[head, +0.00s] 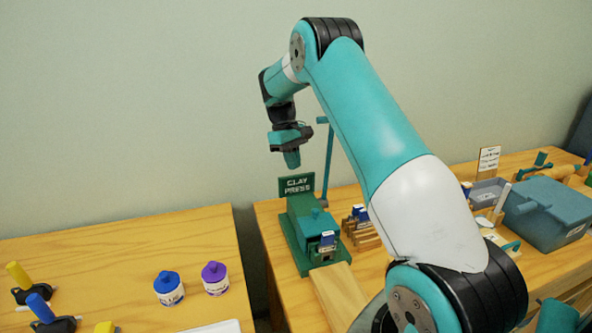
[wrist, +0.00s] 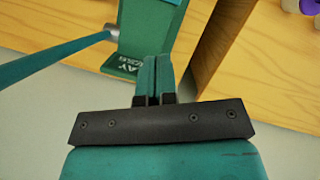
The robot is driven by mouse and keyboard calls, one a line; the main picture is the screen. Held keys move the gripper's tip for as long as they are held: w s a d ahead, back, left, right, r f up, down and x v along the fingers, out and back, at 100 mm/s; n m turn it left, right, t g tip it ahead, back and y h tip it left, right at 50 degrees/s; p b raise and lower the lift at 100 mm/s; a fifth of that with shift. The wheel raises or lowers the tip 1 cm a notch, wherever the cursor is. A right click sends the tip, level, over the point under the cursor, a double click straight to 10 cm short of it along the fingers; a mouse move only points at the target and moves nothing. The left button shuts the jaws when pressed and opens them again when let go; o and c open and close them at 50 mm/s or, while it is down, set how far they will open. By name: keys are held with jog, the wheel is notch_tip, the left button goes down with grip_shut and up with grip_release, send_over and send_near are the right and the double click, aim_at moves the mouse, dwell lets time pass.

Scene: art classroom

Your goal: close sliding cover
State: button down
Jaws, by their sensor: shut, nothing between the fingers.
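The clay press (head: 306,232), a green machine, stands on the right table with an upright "CLAY PRESS" sign (head: 298,184) at its back. A teal knob (head: 317,213) shows on its top; I cannot tell clearly which part is the sliding cover or how far it is open. My gripper (head: 292,160) points down, shut and empty, in the air above the sign. In the wrist view my shut fingers (wrist: 154,78) show in front of the green sign (wrist: 120,64), apart from it as far as I can tell. The press top is mostly hidden in the wrist view.
A teal post (head: 329,160) rises beside the press. A wooden rack (head: 363,235) stands to its right, partly behind my arm. A blue-grey box (head: 560,220) and a grey tray (head: 485,193) are farther right. Blue (head: 169,290) and purple (head: 215,280) jars stand on the left table.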

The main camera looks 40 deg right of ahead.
jog(key=w, duration=0.2)
jog(key=p, duration=0.2)
send_near(311, 216)
jog(key=w+f, duration=0.2)
jog(key=f, duration=0.1)
jog(key=shift+w, duration=0.2)
jog(key=s, duration=0.1)
jog(key=s+f+p, duration=0.1)
jog(key=s, duration=0.1)
jog(key=shift+d, duration=0.1)
jog(key=shift+s+f, duration=0.2)
jog(key=shift+s, duration=0.3)
